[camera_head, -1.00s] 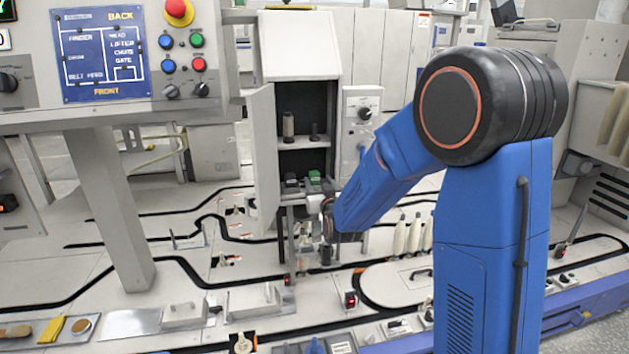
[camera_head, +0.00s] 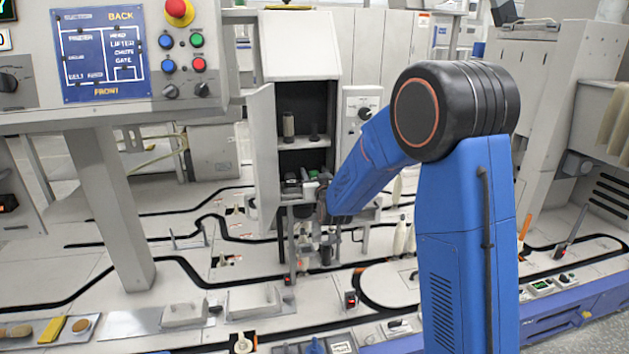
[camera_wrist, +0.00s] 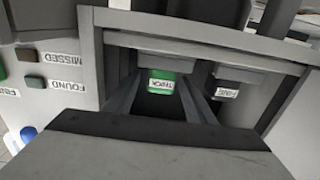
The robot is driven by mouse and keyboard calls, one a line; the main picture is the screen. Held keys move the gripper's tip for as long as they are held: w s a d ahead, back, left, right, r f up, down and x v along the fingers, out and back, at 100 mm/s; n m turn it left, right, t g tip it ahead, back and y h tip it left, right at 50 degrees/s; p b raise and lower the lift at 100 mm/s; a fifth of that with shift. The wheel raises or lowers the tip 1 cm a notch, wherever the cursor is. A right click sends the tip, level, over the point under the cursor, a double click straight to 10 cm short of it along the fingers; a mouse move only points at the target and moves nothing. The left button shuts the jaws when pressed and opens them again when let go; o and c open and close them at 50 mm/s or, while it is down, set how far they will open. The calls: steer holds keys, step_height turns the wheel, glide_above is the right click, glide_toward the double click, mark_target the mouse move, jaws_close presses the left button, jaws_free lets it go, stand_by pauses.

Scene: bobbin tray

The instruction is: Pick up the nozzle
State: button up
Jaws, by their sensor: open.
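My gripper (camera_wrist: 160,98) is open in the wrist view, its two dark fingers pointing into a grey-framed opening. A green piece labelled THICK (camera_wrist: 160,82) shows between the fingertips, apparently empty space around it; I cannot tell whether they touch it. A dark piece labelled FINE (camera_wrist: 226,86) sits to its right. Both labels appear upside down. I cannot tell for sure which piece is the nozzle. In the head view my gripper (camera_head: 309,189) is at the cabinet's lower shelf, where my arm hides most of the green piece.
A panel labelled MISSED and FOUND (camera_wrist: 45,85) lies left in the wrist view. White bobbins (camera_head: 400,236) stand right of the cabinet.

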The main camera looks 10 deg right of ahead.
steer(key=c, duration=1.1)
